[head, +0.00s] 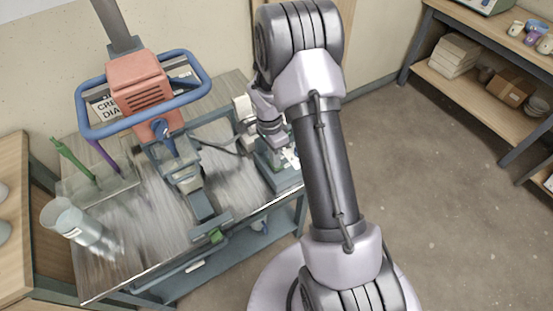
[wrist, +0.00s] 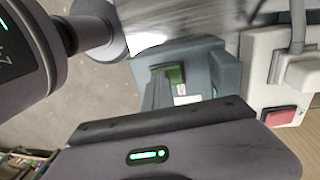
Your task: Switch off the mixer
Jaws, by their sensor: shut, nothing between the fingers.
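The mixer (head: 138,85) has an orange-red motor housing with dark vents, inside a blue tubular frame, above the left part of the bench. My gripper (head: 284,152) is shut and empty, low over a grey-green box (head: 268,178) at the bench's right end. I cannot tell whether my fingertips touch anything or the switch's position.
A clear cylinder (head: 68,218) stands at the bench's left, near a shallow tray with a green tool (head: 72,157). Shelves (head: 470,90) with boxes and pots are at the right. The floor (head: 430,210) between is clear.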

